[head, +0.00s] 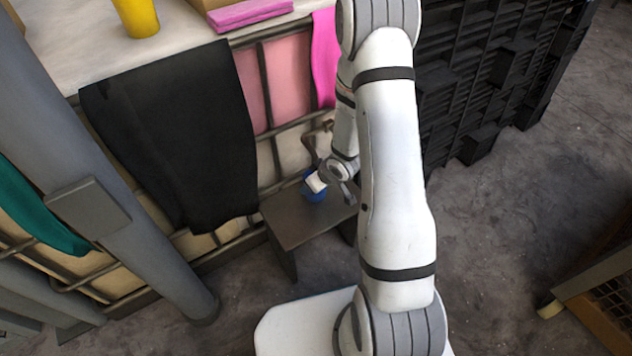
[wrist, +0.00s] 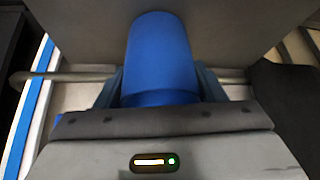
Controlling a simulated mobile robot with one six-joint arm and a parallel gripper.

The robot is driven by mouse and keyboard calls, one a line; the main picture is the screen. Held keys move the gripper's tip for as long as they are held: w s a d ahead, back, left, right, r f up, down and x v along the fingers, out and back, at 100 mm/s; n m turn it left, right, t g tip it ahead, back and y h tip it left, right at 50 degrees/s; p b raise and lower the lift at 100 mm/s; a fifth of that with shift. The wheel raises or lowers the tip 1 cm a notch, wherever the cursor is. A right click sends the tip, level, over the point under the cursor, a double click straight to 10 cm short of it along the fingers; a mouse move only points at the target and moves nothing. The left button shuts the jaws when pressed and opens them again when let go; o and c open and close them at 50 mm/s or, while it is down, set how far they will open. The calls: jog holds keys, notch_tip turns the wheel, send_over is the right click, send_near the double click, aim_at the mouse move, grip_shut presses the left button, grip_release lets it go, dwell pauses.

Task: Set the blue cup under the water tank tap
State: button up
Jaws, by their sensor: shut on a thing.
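The blue cup (head: 313,193) is at the small dark bench (head: 283,215) in front of the caged water tank (head: 268,163). In the wrist view the blue cup (wrist: 161,58) fills the space between the fingers, with the grey bench surface (wrist: 235,30) behind it. My gripper (head: 322,184) is shut on the cup, and it also shows in the wrist view (wrist: 160,88). My gripper hides part of the cup in the head view, and I cannot tell whether its base touches the bench.
A black cloth (head: 175,130) and a pink cloth (head: 325,60) hang over the tank's side. A yellow cup (head: 135,17) and folded pink cloths (head: 248,13) lie on top. Black crates (head: 480,80) stand at right. The floor (head: 490,240) right of my arm is clear.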

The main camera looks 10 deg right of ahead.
jog(key=o, duration=1)
jog(key=shift+f, duration=0.15)
jog(key=shift+r, duration=0.35)
jog(key=s+d+r+m+g+h+p, duration=0.1)
jog(key=s+d+r+m+h+p, duration=0.2)
jog(key=r, duration=0.9)
jog(key=s+d+r+h+p, duration=0.25)
jog(key=s+d+r, duration=0.2)
jog(key=r, duration=0.75)
jog(key=s+a+r+m+g, duration=0.1)
jog(key=s+a+r, duration=0.1)
jog(key=s+r, duration=0.1)
jog(key=s+a+r+m+g+y, duration=0.1)
jog(key=s+a+r, duration=0.2)
jog(key=s, duration=0.3)
jog(key=s+a+r+m+g+y, duration=0.1)
jog(key=s+a+r, duration=0.1)
jog(key=s+r, duration=0.2)
jog(key=shift+s+a+r+y+p, duration=0.15)
jog(key=shift+s+r+y+p, duration=0.1)
jog(key=shift+r+p, duration=0.15)
